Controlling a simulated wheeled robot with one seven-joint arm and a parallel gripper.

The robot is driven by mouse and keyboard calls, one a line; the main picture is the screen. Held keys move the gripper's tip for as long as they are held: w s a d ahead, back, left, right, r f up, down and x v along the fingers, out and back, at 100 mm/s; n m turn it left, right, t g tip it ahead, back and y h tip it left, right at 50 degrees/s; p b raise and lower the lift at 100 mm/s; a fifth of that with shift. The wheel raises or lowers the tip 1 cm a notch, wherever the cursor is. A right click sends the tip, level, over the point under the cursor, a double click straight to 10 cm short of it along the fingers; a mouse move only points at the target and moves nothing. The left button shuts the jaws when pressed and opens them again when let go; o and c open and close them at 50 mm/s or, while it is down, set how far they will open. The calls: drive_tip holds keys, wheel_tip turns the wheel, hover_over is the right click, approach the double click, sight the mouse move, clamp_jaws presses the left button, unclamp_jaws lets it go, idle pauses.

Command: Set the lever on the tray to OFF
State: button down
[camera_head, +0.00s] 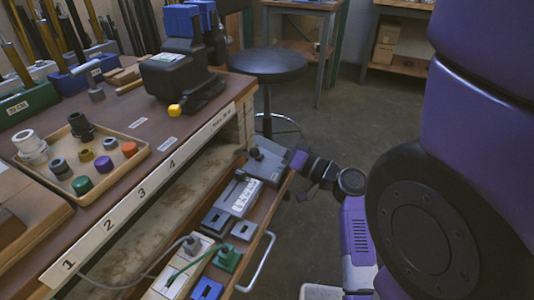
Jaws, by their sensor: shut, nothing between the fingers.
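The lower pull-out tray (262,222) sticks out from under the bench and carries a row of devices. At its far end is a grey box (270,166) with a small dark knob or lever (256,153) on its left part. Its setting and any ON/OFF marking are too small to read. My gripper (303,163) is at the right side of this grey box, close to or touching it; I cannot tell which. It is shut and empty, its fingertips small and dark. My purple arm reaches in from the right.
The bench above holds a shallow tan tray (136,168) of coloured caps. A black stool (266,64) stands beyond; the floor right is free.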

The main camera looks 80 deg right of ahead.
drive_tip(key=shift+w+a+f+n+y+b, duration=0.15)
drive_tip(key=shift+a+n+b, duration=0.15)
drive_tip(key=shift+n+b, duration=0.4)
drive_tip(key=shift+a+f+n+y+b, duration=0.15)
drive_tip(key=shift+a+n+b, duration=0.15)
drive_tip(key=shift+n+b, duration=0.35)
drive_tip(key=shift+r, duration=0.15)
drive_tip(key=shift+v, duration=3.9)
